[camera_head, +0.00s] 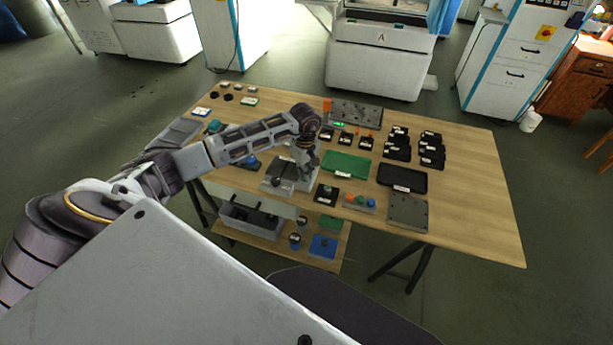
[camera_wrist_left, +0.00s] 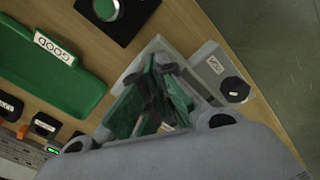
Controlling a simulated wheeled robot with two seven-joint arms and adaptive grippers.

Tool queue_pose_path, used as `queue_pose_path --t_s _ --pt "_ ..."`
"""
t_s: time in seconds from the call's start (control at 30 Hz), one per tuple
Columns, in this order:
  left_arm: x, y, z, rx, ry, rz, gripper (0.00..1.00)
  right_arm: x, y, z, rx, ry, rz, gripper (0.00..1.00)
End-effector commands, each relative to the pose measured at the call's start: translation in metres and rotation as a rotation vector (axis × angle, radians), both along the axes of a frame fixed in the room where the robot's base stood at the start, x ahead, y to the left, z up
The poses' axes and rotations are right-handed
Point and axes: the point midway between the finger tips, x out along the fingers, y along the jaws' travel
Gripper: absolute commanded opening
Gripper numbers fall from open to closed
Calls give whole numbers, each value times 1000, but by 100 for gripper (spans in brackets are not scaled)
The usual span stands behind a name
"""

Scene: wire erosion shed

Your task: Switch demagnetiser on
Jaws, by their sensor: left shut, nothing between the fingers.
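A grey box-like unit (camera_head: 272,174), which looks like the demagnetiser, sits near the table's front edge in the head view. In the wrist view this grey unit (camera_wrist_left: 209,66) has a black round knob (camera_wrist_left: 233,89) and a small label that I cannot read. My left gripper (camera_head: 308,166) is above the unit's right side. In the wrist view my left gripper (camera_wrist_left: 158,72) is shut and empty, over a pale grey surface, with the knob to its right. I cannot tell if it touches anything. The fingers hide part of the unit. My right gripper is out of view.
A green tray (camera_head: 345,164) marked GOOD lies right of the gripper. A black box with a green button (camera_wrist_left: 110,10) is close by. The table's right end is clear.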

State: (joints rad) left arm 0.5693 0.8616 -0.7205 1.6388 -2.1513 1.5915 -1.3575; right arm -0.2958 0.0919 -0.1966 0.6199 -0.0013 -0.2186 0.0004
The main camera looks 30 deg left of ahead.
Motion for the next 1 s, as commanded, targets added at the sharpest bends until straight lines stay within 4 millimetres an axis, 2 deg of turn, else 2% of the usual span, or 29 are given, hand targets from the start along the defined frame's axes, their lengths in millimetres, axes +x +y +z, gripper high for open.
queue_pose_path --t_s 1.0 --pt "0 0 -10 0 0 0 0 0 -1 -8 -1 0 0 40"
